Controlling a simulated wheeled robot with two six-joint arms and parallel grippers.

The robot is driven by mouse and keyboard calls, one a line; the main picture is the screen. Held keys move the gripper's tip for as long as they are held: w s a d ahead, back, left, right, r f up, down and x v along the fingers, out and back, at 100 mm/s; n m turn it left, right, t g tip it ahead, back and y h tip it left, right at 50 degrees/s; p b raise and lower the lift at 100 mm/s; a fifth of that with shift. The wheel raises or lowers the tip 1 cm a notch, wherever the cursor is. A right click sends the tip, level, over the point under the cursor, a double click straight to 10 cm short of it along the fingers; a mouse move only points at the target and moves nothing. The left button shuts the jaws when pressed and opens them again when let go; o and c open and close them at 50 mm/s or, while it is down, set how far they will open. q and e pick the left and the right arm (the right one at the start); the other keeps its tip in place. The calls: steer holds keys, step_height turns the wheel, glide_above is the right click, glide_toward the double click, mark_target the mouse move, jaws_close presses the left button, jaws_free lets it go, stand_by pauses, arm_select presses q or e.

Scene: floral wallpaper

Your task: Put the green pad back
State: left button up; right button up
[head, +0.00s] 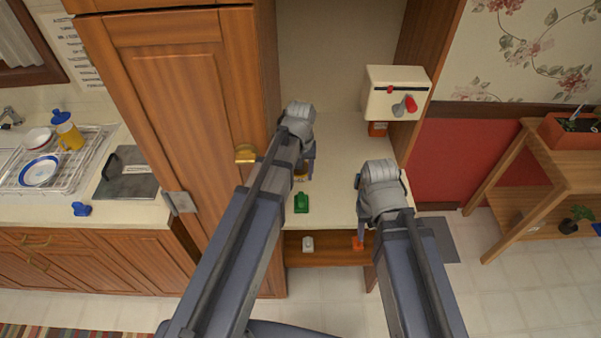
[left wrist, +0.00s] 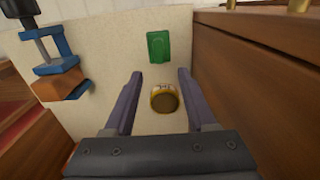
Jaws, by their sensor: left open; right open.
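The green pad (head: 301,203) lies on the pale shelf (head: 330,205) of the wooden cabinet, near its front edge. It also shows in the left wrist view (left wrist: 159,47), beyond my fingertips. My left gripper (head: 305,170) is over the shelf, behind the pad in the head view. In the left wrist view my left gripper (left wrist: 159,74) is open, with a round yellow item (left wrist: 164,98) seen between its fingers; whether they touch it is unclear. My right gripper (head: 361,230) is open near the shelf's front right; it shows at upper left in the left wrist view (left wrist: 50,58).
An orange item (head: 357,243) appears by my right fingertips; contact is unclear. A white item (head: 308,243) sits on the lower wooden shelf. The tall cabinet door (head: 180,110) borders the left.

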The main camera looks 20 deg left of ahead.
arm_select(q)
steer(key=s+d+m+y, duration=0.1)
steer(key=s+d+m, duration=0.6)
steer(key=s+d, duration=0.3)
steer(key=s, duration=0.4)
steer(key=shift+s+d, duration=0.15)
steer(key=shift+d, duration=0.1)
step_height(320, 180, down, 4)
steer(key=b, duration=0.4)
steer(key=shift+f, duration=0.1)
